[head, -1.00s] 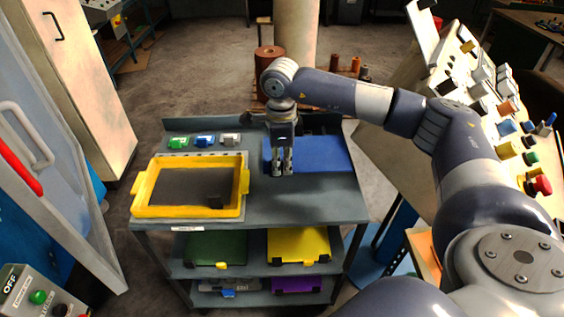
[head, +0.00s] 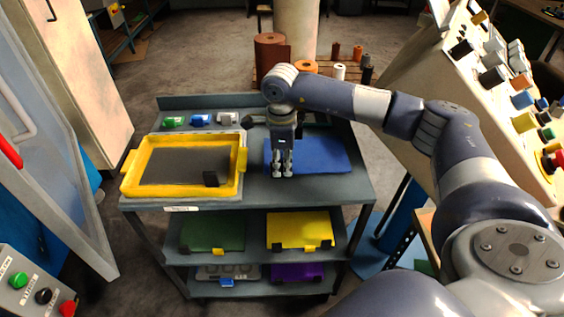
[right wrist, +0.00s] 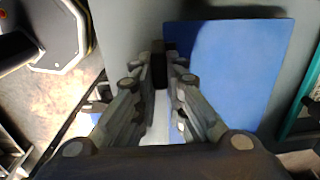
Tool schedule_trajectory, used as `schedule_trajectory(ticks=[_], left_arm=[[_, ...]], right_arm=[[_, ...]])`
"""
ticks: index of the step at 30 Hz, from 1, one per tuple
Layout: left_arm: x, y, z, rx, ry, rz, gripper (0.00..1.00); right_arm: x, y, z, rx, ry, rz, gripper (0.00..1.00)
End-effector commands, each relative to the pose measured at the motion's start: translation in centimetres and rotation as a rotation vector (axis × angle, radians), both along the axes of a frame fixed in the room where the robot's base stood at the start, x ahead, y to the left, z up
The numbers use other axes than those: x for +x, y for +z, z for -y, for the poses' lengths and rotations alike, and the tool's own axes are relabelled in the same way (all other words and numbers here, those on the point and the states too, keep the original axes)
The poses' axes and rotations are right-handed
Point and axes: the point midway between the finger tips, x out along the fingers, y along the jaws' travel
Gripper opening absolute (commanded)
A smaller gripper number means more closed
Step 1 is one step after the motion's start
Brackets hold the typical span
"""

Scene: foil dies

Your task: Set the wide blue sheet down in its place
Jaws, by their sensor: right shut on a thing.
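The wide blue sheet (head: 325,153) is flat and level over the right half of the cart's top shelf (head: 255,196). Whether it touches the shelf I cannot tell. It also shows in the right wrist view (right wrist: 232,75), with a dark piece at its left edge between the fingertips. My right gripper (head: 283,174) points down at the sheet's front left part and is shut on that edge. It also shows in the right wrist view (right wrist: 160,85). My left gripper is not in view.
A yellow frame (head: 130,185) with a dark inside stands left of the sheet. Green, blue and white small blocks (head: 200,120) sit behind it. Lower shelves hold a green sheet (head: 213,232), a yellow sheet (head: 298,229) and a purple one (head: 297,271). A control panel (head: 490,85) stands at the right.

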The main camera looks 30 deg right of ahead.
Motion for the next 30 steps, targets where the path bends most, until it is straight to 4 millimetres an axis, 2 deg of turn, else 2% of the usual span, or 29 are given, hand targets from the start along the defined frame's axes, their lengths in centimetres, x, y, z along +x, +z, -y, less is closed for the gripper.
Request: schedule_trajectory(ticks=[3,16,30], left_arm=[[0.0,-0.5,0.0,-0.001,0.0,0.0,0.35],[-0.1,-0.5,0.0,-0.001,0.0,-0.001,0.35],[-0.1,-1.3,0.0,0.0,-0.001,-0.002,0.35]], right_arm=[[0.0,-0.6,0.0,0.0,0.0,0.001,0.0],[0.0,-0.6,0.0,0.0,0.0,0.001,0.0],[0.0,-1.5,0.0,0.0,0.0,0.001,0.0]])
